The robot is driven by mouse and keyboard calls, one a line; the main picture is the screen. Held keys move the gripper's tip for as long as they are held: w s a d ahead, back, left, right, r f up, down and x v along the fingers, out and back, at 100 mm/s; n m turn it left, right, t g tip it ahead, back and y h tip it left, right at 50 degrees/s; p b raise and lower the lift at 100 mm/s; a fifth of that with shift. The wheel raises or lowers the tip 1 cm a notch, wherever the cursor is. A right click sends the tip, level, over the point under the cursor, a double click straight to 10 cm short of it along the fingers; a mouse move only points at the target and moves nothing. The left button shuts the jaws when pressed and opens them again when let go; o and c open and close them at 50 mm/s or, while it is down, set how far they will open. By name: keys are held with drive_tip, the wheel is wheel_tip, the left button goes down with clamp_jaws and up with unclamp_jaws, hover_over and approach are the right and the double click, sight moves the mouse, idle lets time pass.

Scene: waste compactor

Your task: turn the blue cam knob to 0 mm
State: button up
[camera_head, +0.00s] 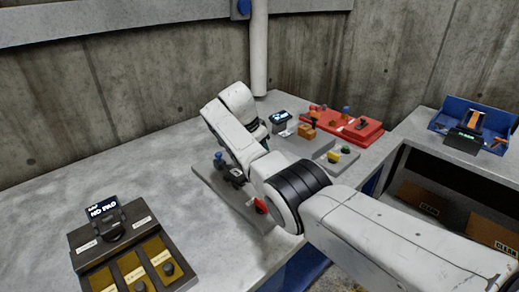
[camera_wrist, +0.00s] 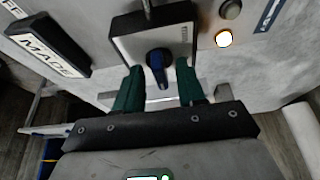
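In the wrist view, the blue cam knob (camera_wrist: 157,66) sits on a dark round base on a pale, dark-edged panel (camera_wrist: 128,44). Its pointer runs roughly up and down in the picture. My gripper (camera_wrist: 159,68) has two green fingers, one on each side of the knob. The fingers are apart, with a visible gap on both sides, and nothing is held. Any scale marks around the knob are too small to read. In the head view my arm hides the knob and most of my gripper.
A lit button (camera_wrist: 224,39) and a grey button (camera_wrist: 230,9) are right of the knob panel. A black block labelled MADE (camera_wrist: 50,45) is to its left. The head view shows a dark console (camera_head: 136,246), a red unit (camera_head: 357,132) and a blue tray (camera_head: 446,111).

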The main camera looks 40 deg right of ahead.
drive_tip(key=shift+r, duration=0.1)
drive_tip(key=v, duration=1)
drive_tip(key=shift+a+r+b, duration=0.25)
drive_tip(key=shift+b, duration=0.05)
